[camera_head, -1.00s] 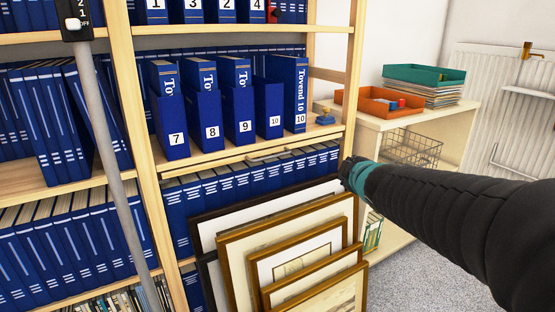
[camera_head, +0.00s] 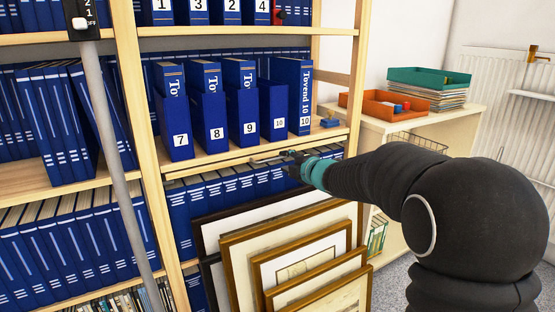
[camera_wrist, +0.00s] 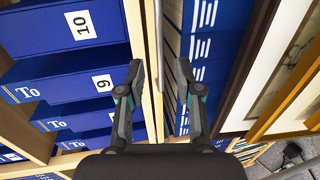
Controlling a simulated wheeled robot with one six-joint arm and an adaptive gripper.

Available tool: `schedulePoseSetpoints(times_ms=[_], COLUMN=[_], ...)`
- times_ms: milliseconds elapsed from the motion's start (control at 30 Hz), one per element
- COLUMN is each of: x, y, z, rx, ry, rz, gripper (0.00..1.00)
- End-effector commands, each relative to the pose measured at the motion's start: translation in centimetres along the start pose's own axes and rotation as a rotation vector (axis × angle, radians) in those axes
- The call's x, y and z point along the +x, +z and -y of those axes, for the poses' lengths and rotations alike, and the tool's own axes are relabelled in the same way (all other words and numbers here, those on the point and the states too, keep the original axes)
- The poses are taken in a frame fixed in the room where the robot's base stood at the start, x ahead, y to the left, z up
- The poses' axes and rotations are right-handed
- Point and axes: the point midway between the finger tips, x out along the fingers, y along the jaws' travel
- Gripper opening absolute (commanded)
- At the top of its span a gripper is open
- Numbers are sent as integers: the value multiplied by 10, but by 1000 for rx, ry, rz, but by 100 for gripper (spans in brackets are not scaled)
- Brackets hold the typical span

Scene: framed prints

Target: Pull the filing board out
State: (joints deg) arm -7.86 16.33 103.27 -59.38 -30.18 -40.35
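The filing board (camera_head: 212,168) is a thin light-wood board in a slot just under the shelf with the numbered blue boxes. It looks pushed in, with a grey bar handle (camera_head: 268,159) along its front. My gripper (camera_head: 288,157) is at the right part of this handle, partly hiding it. In the wrist view my gripper (camera_wrist: 160,70) is open, one finger on each side of the narrow strip with the grey handle (camera_wrist: 159,35). I cannot tell whether either finger touches it.
Blue boxes (camera_head: 214,118) stand on the shelf above, with blue binders (camera_head: 205,196) below. Framed prints (camera_head: 235,262) lean in front of the lower shelf. A side cabinet with an orange tray (camera_head: 385,104) stands right. A grey pole (camera_head: 118,175) stands left.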

Motion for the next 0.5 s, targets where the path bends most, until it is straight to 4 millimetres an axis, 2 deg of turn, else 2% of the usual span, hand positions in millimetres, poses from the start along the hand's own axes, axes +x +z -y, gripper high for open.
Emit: schedulePoseSetpoints(times_ms=[33,200,500], x=[10,38,61], y=[-1,-1,0], z=[1,0,0], rx=[1,2,1], ry=[-1,-1,0], rz=[-2,-1,1], gripper=[35,35,35])
